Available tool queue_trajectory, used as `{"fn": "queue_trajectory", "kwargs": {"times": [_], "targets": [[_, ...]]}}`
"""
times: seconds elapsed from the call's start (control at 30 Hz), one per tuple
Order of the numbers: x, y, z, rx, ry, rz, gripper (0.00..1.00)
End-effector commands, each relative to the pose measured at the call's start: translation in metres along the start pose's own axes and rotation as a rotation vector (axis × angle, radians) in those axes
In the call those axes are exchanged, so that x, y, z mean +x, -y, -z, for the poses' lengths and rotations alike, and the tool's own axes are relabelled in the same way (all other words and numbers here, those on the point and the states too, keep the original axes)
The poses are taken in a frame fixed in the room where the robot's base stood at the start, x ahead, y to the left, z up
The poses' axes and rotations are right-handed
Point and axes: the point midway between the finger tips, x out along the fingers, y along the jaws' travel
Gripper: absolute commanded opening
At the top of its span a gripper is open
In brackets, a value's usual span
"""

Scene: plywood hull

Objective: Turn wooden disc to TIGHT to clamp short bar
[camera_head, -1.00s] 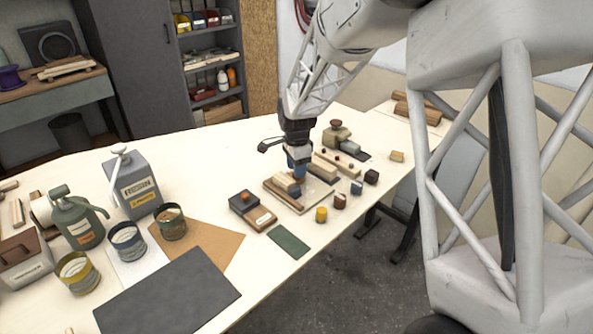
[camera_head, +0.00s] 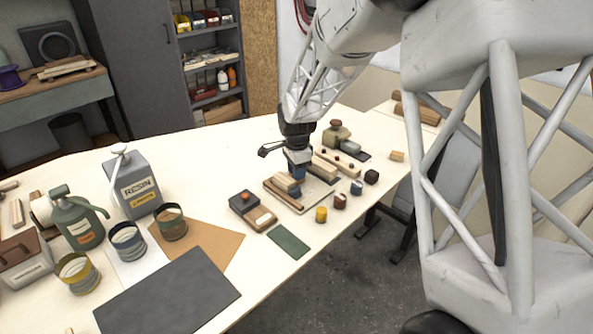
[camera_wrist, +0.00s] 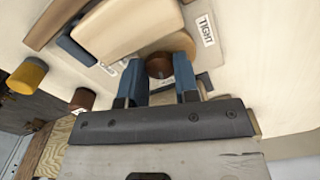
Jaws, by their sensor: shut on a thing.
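The brown wooden disc (camera_wrist: 158,65) shows between the blue fingertips of my gripper (camera_wrist: 160,78) in the wrist view. My gripper is shut on it, and the fingers partly hide the disc. A TIGHT label (camera_wrist: 205,30) is on the pale surface to the right of the disc. The short bar (camera_wrist: 125,25), a pale wooden block, lies beside the disc at upper left. In the head view my gripper (camera_head: 299,172) points down over the fixture board (camera_head: 312,201), with the short bar (camera_head: 285,182) just left of it. The disc is hidden there.
Yellow (camera_head: 321,214), brown (camera_head: 340,201), blue (camera_head: 356,187) and black (camera_head: 371,177) small pieces stand along the front right. A long wooden block (camera_head: 338,165) lies behind the gripper.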

Motion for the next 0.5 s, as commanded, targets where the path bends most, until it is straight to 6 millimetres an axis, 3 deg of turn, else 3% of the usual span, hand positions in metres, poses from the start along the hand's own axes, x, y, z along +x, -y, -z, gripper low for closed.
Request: {"fn": "queue_trajectory", "kwargs": {"times": [0.5], "targets": [[-0.0001, 0.0, 0.0002, -0.261, 0.0, 0.0, 0.05]]}}
